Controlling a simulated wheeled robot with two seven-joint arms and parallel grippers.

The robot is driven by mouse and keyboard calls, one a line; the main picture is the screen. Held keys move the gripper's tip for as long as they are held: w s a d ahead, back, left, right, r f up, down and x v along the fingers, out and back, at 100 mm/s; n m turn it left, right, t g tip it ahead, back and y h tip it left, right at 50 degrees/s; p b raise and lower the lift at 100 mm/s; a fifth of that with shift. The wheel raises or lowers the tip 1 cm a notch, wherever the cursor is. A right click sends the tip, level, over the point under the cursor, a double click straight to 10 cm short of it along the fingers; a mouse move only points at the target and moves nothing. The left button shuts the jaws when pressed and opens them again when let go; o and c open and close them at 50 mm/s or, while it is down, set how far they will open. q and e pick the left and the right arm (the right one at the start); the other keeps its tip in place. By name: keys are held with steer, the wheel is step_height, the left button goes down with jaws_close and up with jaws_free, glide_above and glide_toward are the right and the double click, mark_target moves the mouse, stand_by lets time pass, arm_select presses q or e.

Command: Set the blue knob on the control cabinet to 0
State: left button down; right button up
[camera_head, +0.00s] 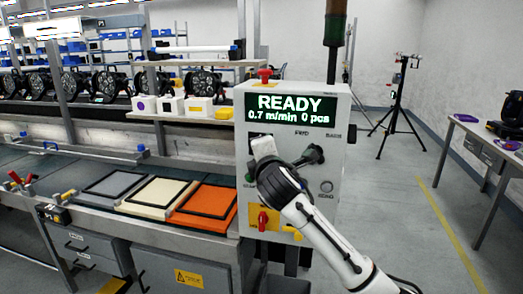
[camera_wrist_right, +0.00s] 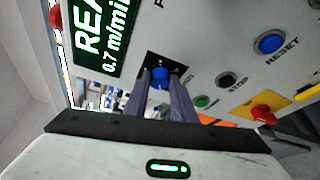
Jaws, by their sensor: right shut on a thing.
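The control cabinet (camera_head: 342,200) is light grey, with a green display (camera_head: 291,108) reading "READY 0.7 m/min 0 pcs". My right gripper (camera_head: 315,155) is at the cabinet's front, below the display, and hides much of the panel in the head view. In the right wrist view its two dark fingers (camera_wrist_right: 162,84) are shut on the blue knob (camera_wrist_right: 158,76), one on each side. The knob sits on a dark plate on the panel. Its pointer and scale cannot be read. My left gripper is not in view.
The wrist view shows a blue reset button (camera_wrist_right: 269,43), a stop button (camera_wrist_right: 225,79) and a red switch (camera_wrist_right: 262,113) on yellow. A red button (camera_head: 265,73) tops the cabinet. A workbench with coloured trays (camera_head: 206,205) stands left.

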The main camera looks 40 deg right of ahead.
steer(key=shift+r+n+g, duration=0.2)
steer(key=shift+n+g, duration=0.4)
steer(key=shift+n, duration=0.6)
steer(key=o, duration=1.1)
steer(key=shift+w, duration=0.1)
steer(key=shift+c, duration=0.2)
steer(key=shift+a, duration=0.1)
steer(key=v, duration=1)
steer(key=shift+b, duration=0.45)
